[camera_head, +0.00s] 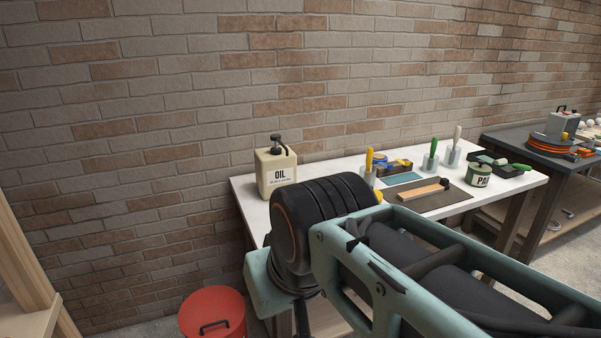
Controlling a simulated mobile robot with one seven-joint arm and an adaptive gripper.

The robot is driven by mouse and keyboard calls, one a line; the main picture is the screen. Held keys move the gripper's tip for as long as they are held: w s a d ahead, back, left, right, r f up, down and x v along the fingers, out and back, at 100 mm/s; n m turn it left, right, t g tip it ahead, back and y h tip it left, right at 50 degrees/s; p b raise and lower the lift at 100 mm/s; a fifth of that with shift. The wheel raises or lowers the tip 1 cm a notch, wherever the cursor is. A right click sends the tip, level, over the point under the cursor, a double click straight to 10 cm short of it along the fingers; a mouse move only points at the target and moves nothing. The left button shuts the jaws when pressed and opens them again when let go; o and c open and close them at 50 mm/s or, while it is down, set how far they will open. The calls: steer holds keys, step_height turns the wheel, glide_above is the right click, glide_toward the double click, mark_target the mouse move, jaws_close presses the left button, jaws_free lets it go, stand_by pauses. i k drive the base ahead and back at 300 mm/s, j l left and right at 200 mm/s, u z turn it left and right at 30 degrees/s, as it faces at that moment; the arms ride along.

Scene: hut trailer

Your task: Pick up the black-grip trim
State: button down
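I cannot clearly make out a black-grip trim tool. A small wooden piece with a black knob-like end (424,192) lies on a dark mat (450,205) on the white-topped table (250,205); whether it is the trim tool is too small to tell. Brushes with a yellow handle (369,160), a green handle (433,148) and a cream handle (457,135) stand upright in separate cups. My arm crosses in front of the table and hides its front left part. My gripper is not in view.
An oil can (275,172) stands at the table's left end. A paint tin (478,175) and a black tray (505,165) are on the right. A red lidded bin (212,315) is on the floor. A darker bench (545,155) stands beyond. A brick wall is behind.

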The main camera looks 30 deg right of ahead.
mark_target(443, 185)
steer(key=z, duration=1.65)
steer(key=i+l, duration=0.2)
steer(key=i, duration=0.6)
steer(key=i+l+z, duration=0.15)
steer(key=i, duration=0.65)
